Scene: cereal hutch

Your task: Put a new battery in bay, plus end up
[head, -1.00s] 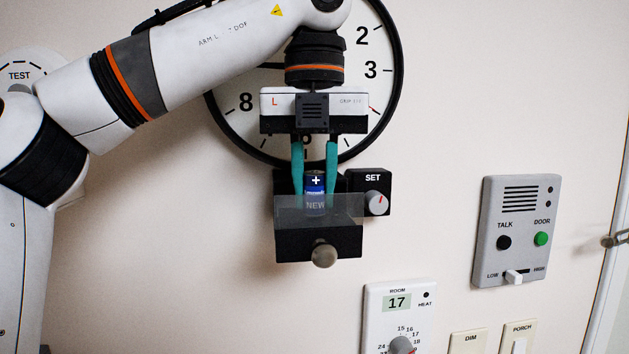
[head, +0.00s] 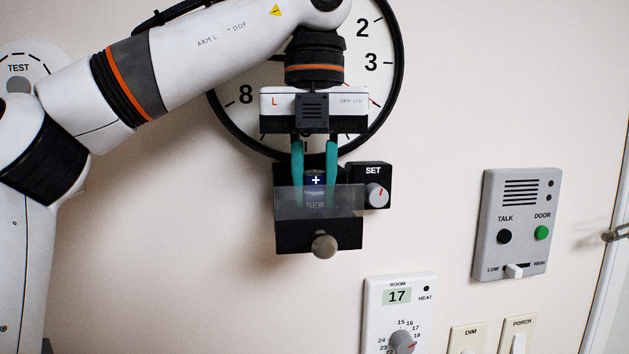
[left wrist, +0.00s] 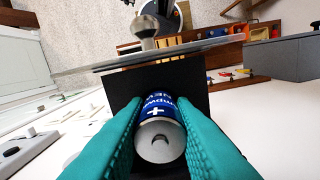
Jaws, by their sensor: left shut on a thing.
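A blue and silver battery marked NEW with a white plus (head: 316,181) is held upright between the teal fingers of my left gripper (head: 315,170). Its plus mark is at the upper end. The left wrist view shows its silver end (left wrist: 158,143) facing the camera between the shut fingers. The battery's lower part is behind the see-through cover (head: 345,203) of the black bay box (head: 290,237). Its bottom and whether it touches the bay floor are hidden. My right gripper is not in view.
A round knob (head: 323,245) sticks out from the box front. A SET dial (head: 377,195) adjoins the box at right. A clock (head: 396,75) hangs behind my arm. An intercom (head: 516,222) and a thermostat (head: 399,310) are at right. The wall left of the box is bare.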

